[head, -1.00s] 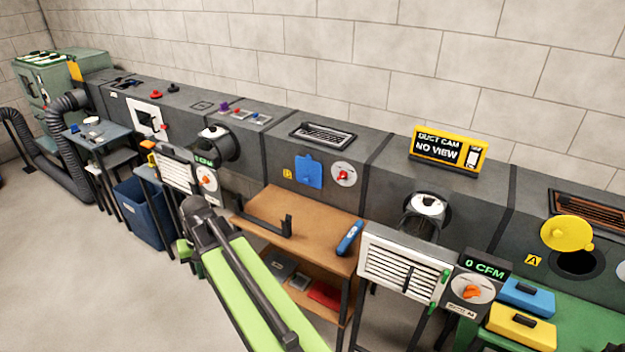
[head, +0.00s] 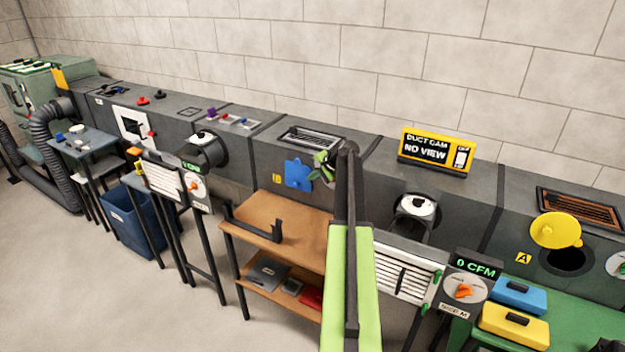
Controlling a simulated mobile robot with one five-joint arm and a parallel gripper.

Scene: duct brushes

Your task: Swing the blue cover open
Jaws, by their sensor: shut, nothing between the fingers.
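The blue cover (head: 297,175) is a flat plate on the front of the grey duct, just right of a small yellow label (head: 277,180). It lies against the duct face and hides what is behind it. My gripper (head: 321,166) is just right of the cover, in front of the spot where the round white dial is. It is shut and empty. I cannot tell whether it touches the cover's right edge. My green and black arm hides part of the duct and the dial.
A brown bench (head: 265,212) with a black bracket stands below the cover. A white louvred grille (head: 405,270) is to the right of my arm. Open floor lies at lower left.

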